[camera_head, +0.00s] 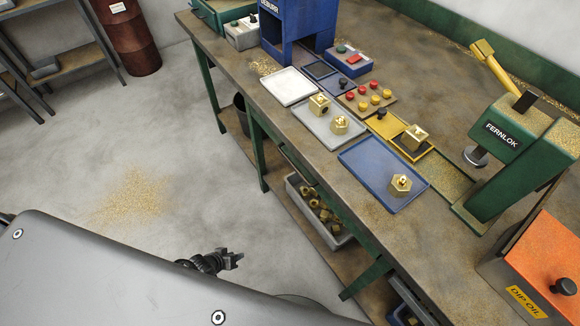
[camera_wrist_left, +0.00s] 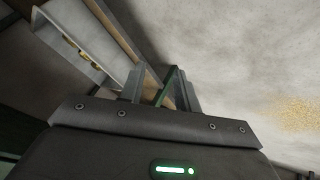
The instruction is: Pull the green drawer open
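A green panel with a dark bar (camera_head: 298,163) sits under the bench's front edge in the head view. It may be the green drawer's front, but the bench top's edge hides most of it and I cannot tell how far it is open. My left gripper (camera_head: 232,258) is low over the floor, in front of the bench and well apart from that panel. In the left wrist view its two fingers (camera_wrist_left: 162,88) stand apart with nothing held between them; a green bench leg shows behind them. My right gripper is in neither view.
The bench top (camera_head: 235,62) holds a blue tray (camera_head: 365,190) with a brass part, a grey tray (camera_head: 325,138), a green press (camera_head: 510,150) and an orange box (camera_head: 540,262). A grey bin (camera_head: 335,240) of brass parts stands on the lower shelf.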

